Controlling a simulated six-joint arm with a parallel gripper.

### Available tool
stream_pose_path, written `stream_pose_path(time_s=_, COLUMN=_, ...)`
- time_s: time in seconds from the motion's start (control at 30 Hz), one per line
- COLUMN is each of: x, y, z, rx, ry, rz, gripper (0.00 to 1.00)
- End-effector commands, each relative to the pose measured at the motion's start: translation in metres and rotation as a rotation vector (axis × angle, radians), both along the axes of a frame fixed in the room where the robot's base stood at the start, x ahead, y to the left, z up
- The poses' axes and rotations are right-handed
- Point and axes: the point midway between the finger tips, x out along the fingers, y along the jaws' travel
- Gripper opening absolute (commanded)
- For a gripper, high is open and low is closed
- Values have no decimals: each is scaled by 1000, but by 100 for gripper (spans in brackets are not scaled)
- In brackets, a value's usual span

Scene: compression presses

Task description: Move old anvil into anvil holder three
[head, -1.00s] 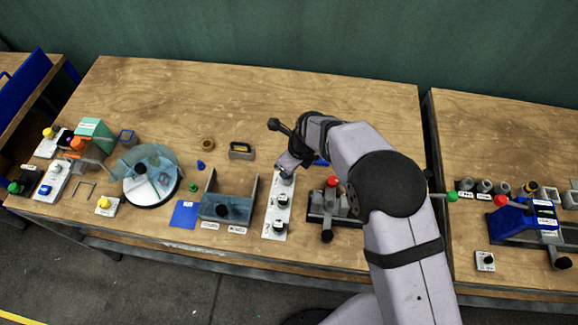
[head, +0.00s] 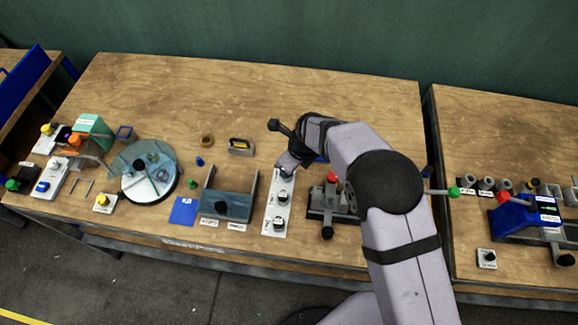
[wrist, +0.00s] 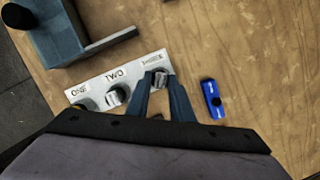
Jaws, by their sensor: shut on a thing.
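The white anvil holder plate (wrist: 128,74) carries the labels ONE, TWO and THREE in the wrist view. It also shows in the head view (head: 269,224). My gripper (wrist: 160,80) is shut on a grey, round anvil (wrist: 160,76) at position three, by the THREE label. I cannot tell whether the anvil is fully seated, since the fingers hide its lower part. Another metal anvil (wrist: 116,94) sits at position two, and a dark piece at position one is partly hidden by my gripper body. In the head view my gripper (head: 286,174) is at the plate's far end.
A blue block (wrist: 213,98) lies just right of my gripper. A grey U-shaped fixture (head: 228,205) stands left of the plate. A press with a red knob (head: 331,177) stands close on the right, partly behind my arm. The table behind is mostly clear.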

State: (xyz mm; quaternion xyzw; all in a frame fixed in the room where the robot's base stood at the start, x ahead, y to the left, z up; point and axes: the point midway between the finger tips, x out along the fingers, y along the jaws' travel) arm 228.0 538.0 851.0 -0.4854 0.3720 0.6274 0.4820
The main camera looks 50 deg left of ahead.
Motion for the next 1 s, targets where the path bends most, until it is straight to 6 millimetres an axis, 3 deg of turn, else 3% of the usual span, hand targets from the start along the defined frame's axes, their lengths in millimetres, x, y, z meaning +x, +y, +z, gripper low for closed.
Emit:
stream_pose_path(time_s=0.03, x=0, y=0, z=-1, rx=0, ry=0, rz=0, gripper=0)
stream_pose_path(time_s=0.07, x=0, y=0, z=-1, rx=0, ry=0, rz=0, gripper=28)
stream_pose_path(time_s=0.13, x=0, y=0, z=-1, rx=0, ry=0, rz=0, gripper=42)
stream_pose_path(time_s=0.57, x=0, y=-1, z=3, rx=-1, ry=0, rz=0, gripper=42)
stream_pose_path(time_s=1.0, x=4, y=-13, z=49, rx=1, ry=-1, rz=0, gripper=42)
